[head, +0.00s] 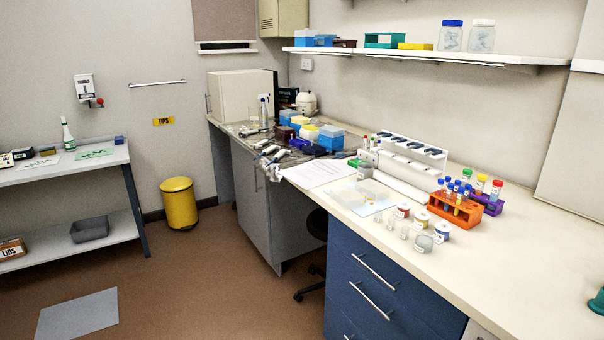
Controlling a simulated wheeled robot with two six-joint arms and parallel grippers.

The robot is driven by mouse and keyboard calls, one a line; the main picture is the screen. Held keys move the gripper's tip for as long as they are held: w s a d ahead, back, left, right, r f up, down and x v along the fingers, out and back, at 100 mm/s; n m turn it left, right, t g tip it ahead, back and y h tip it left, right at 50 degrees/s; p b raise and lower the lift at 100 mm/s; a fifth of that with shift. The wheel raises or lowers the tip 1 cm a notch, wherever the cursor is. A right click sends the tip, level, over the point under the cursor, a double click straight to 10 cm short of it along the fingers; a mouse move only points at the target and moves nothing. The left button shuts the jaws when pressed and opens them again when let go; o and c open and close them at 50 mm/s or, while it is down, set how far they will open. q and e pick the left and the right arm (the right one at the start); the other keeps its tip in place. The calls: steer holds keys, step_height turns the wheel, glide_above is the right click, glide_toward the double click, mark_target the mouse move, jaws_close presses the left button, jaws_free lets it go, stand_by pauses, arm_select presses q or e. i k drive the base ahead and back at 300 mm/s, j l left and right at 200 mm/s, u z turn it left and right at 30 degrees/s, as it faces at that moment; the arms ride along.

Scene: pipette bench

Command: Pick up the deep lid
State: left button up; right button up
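I cannot single out a deep lid for certain. Two pale, clear shallow pieces, a left one (348,197) and a right one (374,190), lie on a light blue mat (366,211) on the long bench; they may be lids or trays. A cardboard box marked LIDS (12,249) sits on the lower shelf of the side table at the far left, and its inside is hidden. Neither of my grippers shows in the head view.
The long bench (520,262) also holds an orange tube rack (456,211), several small jars, a white pipette stand (405,160) and pipettes. A grey bin (90,228) sits on the left lower shelf. A yellow pedal bin (179,203) stands on the floor. Open floor lies between the furniture.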

mark_target(347, 198)
steer(key=i+j+u, duration=0.1)
steer(key=i+u, duration=0.15)
steer(key=i, duration=0.55)
steer(key=i+u, duration=0.25)
steer(key=i, duration=0.5)
steer(key=i+l+z, duration=0.1)
steer(key=i+z, duration=0.55)
steer(key=z, duration=0.2)
steer(key=i+z, duration=0.65)
